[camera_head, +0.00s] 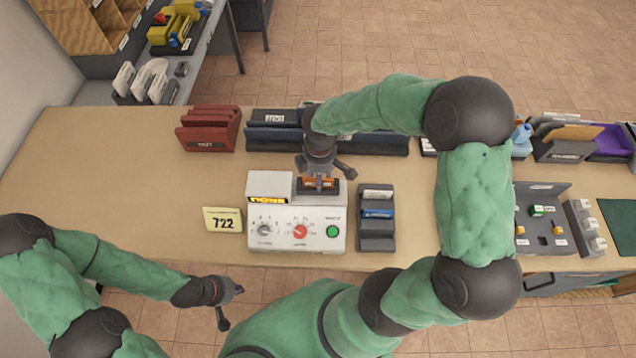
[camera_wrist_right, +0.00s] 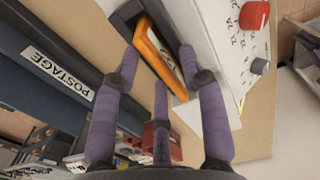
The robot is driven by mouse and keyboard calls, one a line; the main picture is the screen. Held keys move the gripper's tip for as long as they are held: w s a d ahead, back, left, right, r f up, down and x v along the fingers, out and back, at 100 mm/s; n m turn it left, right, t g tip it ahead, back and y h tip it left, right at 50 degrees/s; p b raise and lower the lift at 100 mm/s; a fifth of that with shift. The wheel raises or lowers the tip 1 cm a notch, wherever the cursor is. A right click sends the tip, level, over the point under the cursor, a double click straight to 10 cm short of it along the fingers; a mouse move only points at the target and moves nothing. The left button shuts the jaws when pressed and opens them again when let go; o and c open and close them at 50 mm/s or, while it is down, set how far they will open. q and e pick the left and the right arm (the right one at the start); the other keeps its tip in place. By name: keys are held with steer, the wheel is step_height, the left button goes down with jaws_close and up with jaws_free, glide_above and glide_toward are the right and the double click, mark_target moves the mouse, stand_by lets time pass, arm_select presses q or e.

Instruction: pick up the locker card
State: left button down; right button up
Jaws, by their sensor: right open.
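An orange-edged card, seemingly the locker card (camera_head: 322,183), stands in a dark slot on top of the white control box (camera_head: 262,214). In the right wrist view the card (camera_wrist_right: 158,55) shows its orange rim and greyish middle, tilted in the picture. My right gripper (camera_head: 325,168) is over the slot. In its wrist view the purple fingers (camera_wrist_right: 158,65) are spread, with the card between their tips and no clear grip on it. My left gripper (camera_head: 231,307) is open and empty, off the table's front edge.
A dark holder (camera_head: 377,240) with a blue item stands right of the box. A yellow 722 sign (camera_head: 223,220) stands left. Red (camera_head: 209,130) and dark blue trays line the back. The table's left part (camera_head: 100,180) is clear.

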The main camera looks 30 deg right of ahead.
steer(key=shift+f, duration=0.4)
jaws_close()
